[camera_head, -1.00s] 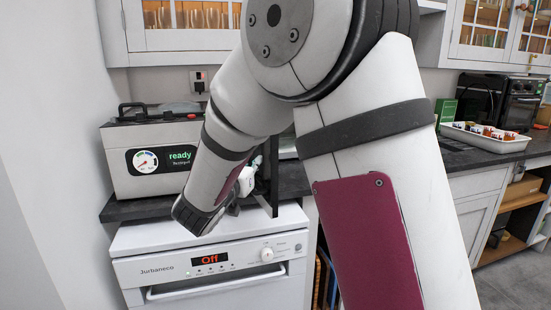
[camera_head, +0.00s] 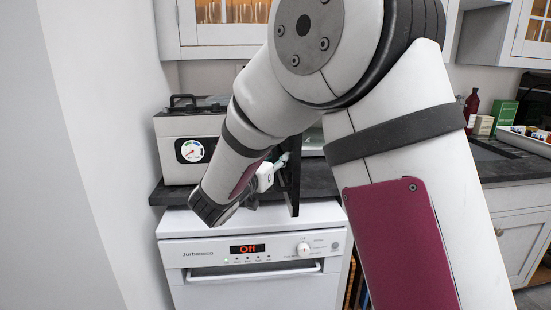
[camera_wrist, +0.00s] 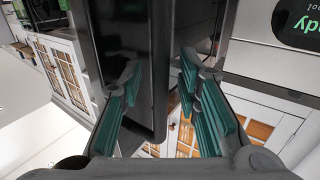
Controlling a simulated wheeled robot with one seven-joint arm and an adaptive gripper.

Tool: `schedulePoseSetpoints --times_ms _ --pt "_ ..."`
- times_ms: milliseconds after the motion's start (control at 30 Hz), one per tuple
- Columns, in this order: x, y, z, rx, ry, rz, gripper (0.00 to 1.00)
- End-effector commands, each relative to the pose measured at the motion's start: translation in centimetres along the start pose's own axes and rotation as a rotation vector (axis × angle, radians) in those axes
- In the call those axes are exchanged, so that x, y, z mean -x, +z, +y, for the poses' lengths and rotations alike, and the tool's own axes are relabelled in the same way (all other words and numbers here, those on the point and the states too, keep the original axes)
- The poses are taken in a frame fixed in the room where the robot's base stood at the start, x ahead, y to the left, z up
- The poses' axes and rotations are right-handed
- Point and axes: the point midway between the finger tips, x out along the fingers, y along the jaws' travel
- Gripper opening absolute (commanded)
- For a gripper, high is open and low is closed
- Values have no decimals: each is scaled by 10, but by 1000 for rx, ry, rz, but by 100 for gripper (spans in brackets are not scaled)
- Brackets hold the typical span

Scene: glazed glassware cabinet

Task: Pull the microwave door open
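The microwave is mostly hidden behind my arm in the head view; a narrow pale strip (camera_head: 313,142) beside the arm may be its body. A thin black upright panel (camera_head: 293,185), which looks like its door seen nearly edge-on, juts out over the counter's front. In the wrist view the dark glossy panel (camera_wrist: 160,60) runs between and behind my fingers. My gripper (camera_head: 274,170) is beside this panel, partly hidden by my wrist. In the wrist view my gripper (camera_wrist: 158,105) has its green-padded fingers well apart, with a gap visible between them. Contact with the panel cannot be told.
A grey appliance (camera_head: 175,160) with a dial stands left on the dark counter. A white dishwasher (camera_head: 210,275) reading "Off" is below. A tray of jars (camera_head: 535,145), a green box (camera_head: 503,113) and a dark bottle (camera_head: 472,108) are at right. A wall closes the left side.

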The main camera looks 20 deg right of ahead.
Motion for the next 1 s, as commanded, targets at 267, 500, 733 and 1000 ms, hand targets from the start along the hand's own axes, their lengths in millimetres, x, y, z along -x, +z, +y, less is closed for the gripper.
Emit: schedulePoseSetpoints --times_ms 267,500,733,1000 --pt "1 0 0 0 0 -1 31" --pt "30 0 -1 0 -4 -1 31" --pt "78 0 -1 0 -4 -1 31" --pt "114 0 0 0 -1 -1 31"
